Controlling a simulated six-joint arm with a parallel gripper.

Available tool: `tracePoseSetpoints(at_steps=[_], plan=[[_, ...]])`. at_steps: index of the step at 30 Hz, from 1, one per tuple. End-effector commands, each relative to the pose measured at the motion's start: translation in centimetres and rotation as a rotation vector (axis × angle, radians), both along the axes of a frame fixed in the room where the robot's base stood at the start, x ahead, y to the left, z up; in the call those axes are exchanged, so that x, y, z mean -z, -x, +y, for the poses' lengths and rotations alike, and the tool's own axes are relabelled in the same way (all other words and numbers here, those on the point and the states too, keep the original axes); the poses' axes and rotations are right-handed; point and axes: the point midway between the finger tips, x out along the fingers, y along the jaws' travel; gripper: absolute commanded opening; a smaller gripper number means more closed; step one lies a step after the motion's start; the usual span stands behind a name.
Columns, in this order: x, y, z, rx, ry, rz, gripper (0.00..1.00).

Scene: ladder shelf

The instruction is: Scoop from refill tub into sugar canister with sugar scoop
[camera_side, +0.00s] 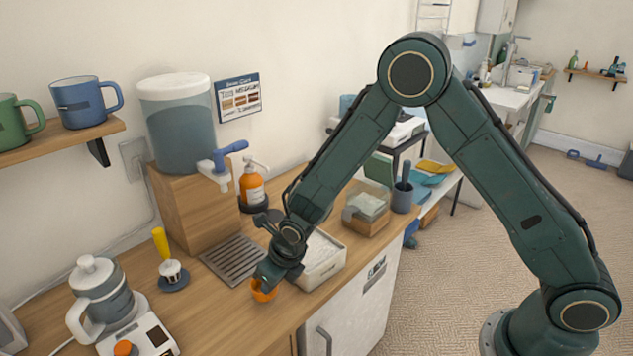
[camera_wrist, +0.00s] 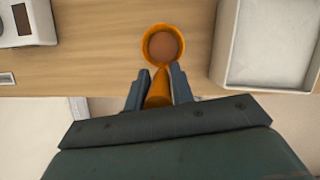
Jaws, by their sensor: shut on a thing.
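An orange scoop (camera_wrist: 163,29) is held by its handle between the fingers of my gripper (camera_wrist: 159,84) in the wrist view. Its round bowl is over the wooden counter near the front edge. The bowl's inside looks brown, and I cannot tell whether anything is in it. In the side view my gripper (camera_side: 267,278) is low over the counter, with the scoop (camera_side: 262,293) partly hidden below it. A white rectangular tub (camera_side: 325,272) with pale contents, likely the refill tub, stands just right of it, partly behind my arm. A clear-topped wooden container (camera_side: 362,222), possibly the sugar canister, stands farther back.
A drip grille (camera_side: 233,260) lies behind my gripper, below a water dispenser (camera_side: 180,125). An orange pump bottle (camera_side: 252,186) and a grey cup (camera_side: 402,197) stand farther back. A kettle on a scale (camera_side: 105,300) is at left.

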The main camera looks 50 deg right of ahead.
Motion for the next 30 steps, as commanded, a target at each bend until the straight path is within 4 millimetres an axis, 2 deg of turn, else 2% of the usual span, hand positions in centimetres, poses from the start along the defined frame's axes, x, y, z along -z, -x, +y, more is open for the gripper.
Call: tracePoseSetpoints(at_steps=[30], plan=[[2.1, 0.0, 0.0, 0.000, 0.000, -0.002, 0.00]])
